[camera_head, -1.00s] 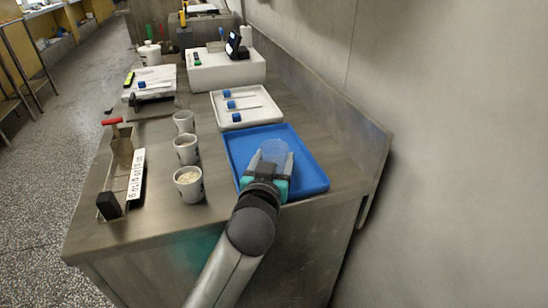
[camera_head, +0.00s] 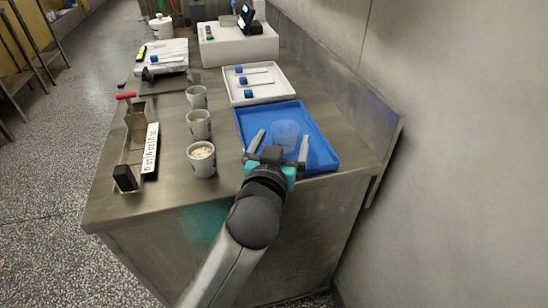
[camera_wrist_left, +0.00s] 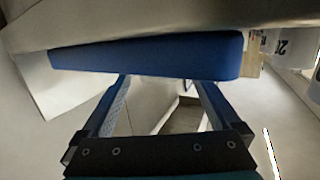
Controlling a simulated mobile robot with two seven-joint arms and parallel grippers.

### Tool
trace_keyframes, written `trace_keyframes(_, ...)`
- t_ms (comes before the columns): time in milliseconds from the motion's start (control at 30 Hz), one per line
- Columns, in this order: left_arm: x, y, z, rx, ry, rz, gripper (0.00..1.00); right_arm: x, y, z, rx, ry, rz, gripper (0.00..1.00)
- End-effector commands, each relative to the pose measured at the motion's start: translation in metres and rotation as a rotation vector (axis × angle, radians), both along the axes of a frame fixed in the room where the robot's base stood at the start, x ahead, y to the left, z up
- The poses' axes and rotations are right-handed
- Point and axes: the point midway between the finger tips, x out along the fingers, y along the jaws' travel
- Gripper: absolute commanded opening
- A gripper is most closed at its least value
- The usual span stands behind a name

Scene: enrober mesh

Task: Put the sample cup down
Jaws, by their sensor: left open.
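The sample cup, a clear translucent cup (camera_head: 286,133), stands in the blue tray (camera_head: 322,150) at the front right of the steel bench. My left gripper (camera_head: 281,143) is open at the near side of the cup, with one finger to each side and visible space between fingers and cup. In the left wrist view my open fingers (camera_wrist_left: 160,85) point at the blue tray's edge (camera_wrist_left: 145,55). The cup is hard to make out there; a pale patch shows between the fingers. My right gripper is not in view.
Several white cups stand left of the tray; the nearest (camera_head: 202,160) holds pale contents. A white tray (camera_head: 285,96) with blue-ended tools lies behind. A metal holder with a white label strip (camera_head: 151,148) lies left. A wall runs along the right.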

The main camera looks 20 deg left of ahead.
Motion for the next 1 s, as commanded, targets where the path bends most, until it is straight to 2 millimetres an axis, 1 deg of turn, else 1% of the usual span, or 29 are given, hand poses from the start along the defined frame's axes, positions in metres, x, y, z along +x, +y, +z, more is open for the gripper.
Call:
trace_keyframes(33, -0.010, -0.002, 0.001, -0.002, 0.003, -0.001, 0.97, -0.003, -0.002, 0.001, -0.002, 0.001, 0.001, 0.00)
trace_keyframes(100, -0.021, -0.002, 0.004, -0.002, 0.002, 0.000, 0.97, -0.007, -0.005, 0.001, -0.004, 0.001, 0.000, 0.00)
trace_keyframes(300, -0.051, -0.006, 0.008, -0.002, 0.003, 0.000, 0.97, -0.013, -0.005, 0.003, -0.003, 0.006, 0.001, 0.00)
trace_keyframes(500, -0.071, -0.009, 0.011, -0.001, 0.001, 0.000, 0.97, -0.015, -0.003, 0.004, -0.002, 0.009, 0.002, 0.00)
trace_keyframes(700, -0.078, -0.009, 0.012, -0.001, -0.001, 0.001, 0.97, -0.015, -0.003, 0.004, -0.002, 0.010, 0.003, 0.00)
trace_keyframes(1000, -0.078, -0.009, 0.012, 0.000, -0.001, 0.001, 0.97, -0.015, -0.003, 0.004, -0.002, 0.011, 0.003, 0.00)
